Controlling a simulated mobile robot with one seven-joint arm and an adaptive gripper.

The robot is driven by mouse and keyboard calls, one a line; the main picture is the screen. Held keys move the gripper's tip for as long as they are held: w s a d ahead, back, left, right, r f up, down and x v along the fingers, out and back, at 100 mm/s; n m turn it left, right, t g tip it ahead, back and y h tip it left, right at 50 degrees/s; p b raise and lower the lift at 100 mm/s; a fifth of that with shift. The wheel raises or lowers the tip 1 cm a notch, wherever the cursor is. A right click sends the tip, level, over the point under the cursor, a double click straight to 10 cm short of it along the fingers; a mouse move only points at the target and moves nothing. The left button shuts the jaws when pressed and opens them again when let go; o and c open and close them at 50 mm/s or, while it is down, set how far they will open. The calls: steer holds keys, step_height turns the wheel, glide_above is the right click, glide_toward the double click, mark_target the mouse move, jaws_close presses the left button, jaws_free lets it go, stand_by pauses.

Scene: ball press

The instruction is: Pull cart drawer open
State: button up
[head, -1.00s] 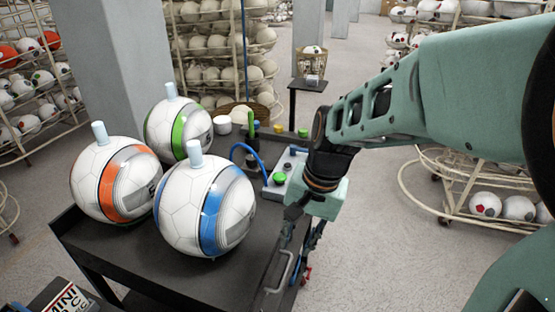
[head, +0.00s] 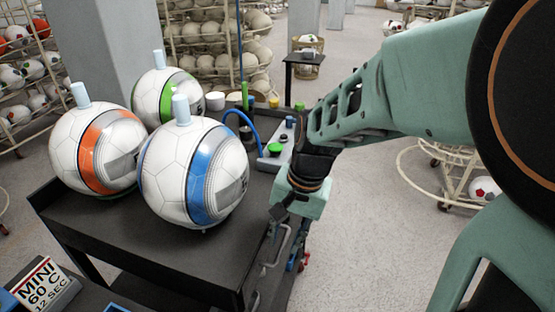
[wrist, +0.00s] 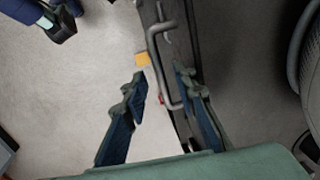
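The dark cart (head: 225,265) stands at the left in the head view, with a bent metal drawer handle (head: 276,248) on its right side. The handle also shows in the wrist view as a grey bar (wrist: 152,45) along the cart's edge. My gripper (head: 298,258) points down beside that side of the cart. In the wrist view, my gripper's two fingers (wrist: 160,76) are spread apart, with the lower part of the handle between them in the picture. I see a gap on both sides and no clear contact. The drawer front is mostly hidden; I cannot tell if it stands out.
Three large balls with orange (head: 100,155), green (head: 164,97) and blue (head: 198,170) bands sit on the cart. A grey control box (head: 278,155) with buttons is at its far right. Floor (head: 365,225) right of the cart is clear.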

steer(key=shift+f, duration=0.35)
jaws_close()
